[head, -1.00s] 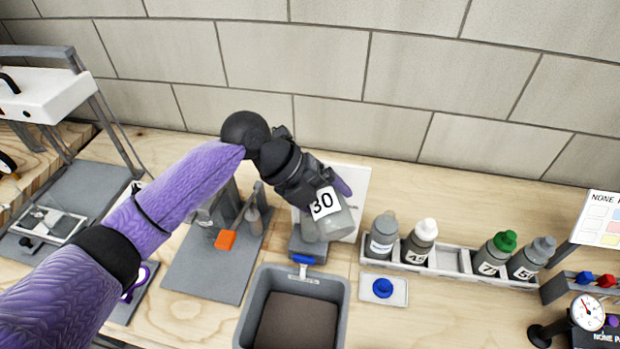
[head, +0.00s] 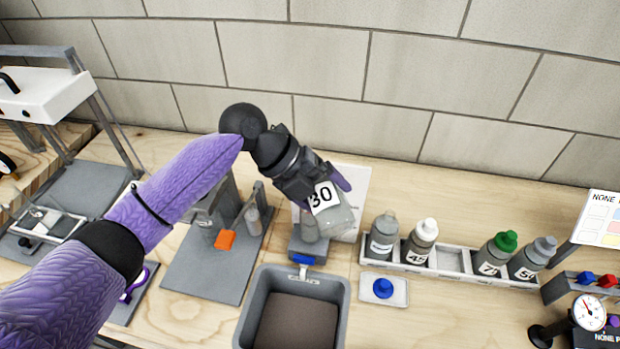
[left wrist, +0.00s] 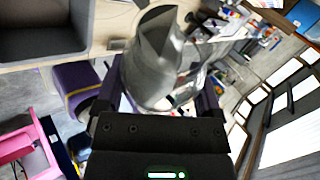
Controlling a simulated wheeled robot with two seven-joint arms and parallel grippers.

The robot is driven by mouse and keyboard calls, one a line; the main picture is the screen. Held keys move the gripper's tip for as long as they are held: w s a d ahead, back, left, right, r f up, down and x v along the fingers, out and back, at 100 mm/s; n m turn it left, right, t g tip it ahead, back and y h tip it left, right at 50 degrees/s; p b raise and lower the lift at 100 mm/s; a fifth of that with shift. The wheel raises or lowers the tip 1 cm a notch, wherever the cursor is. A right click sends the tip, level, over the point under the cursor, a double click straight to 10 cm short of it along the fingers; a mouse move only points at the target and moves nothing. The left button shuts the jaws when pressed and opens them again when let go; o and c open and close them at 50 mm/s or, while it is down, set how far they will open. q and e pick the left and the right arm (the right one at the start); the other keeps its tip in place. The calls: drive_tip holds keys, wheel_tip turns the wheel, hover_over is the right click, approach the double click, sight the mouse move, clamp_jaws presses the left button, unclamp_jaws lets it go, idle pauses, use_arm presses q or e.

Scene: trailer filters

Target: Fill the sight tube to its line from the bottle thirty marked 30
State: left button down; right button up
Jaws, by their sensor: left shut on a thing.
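My left gripper (head: 327,184) is shut on the bottle marked 30 (head: 336,216), a grey, see-through bottle with a white label. The bottle is tilted and held above the bench, close to the sight tube. What seems to be the sight tube (head: 310,231) is a small grey cylinder on a grey stand with a blue part at its front; the bottle partly covers it. Its line and liquid level cannot be made out. In the left wrist view the bottle (left wrist: 160,70) shows large between the fingers. My right gripper is out of view.
A grey bin (head: 342,300) stands in front of the tube stand. A blue cap (head: 383,288) lies on a small white tray. A rack (head: 450,270) at the right holds several capped bottles, with an empty slot. A grey mat (head: 205,275) with a clamp stand is at the left.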

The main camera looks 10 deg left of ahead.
use_arm(q)
drive_tip(key=shift+w+a+r+g+h, duration=0.15)
drive_tip(key=shift+r+g+h, duration=0.15)
drive_tip(key=shift+r+g, duration=0.15)
idle(1.6)
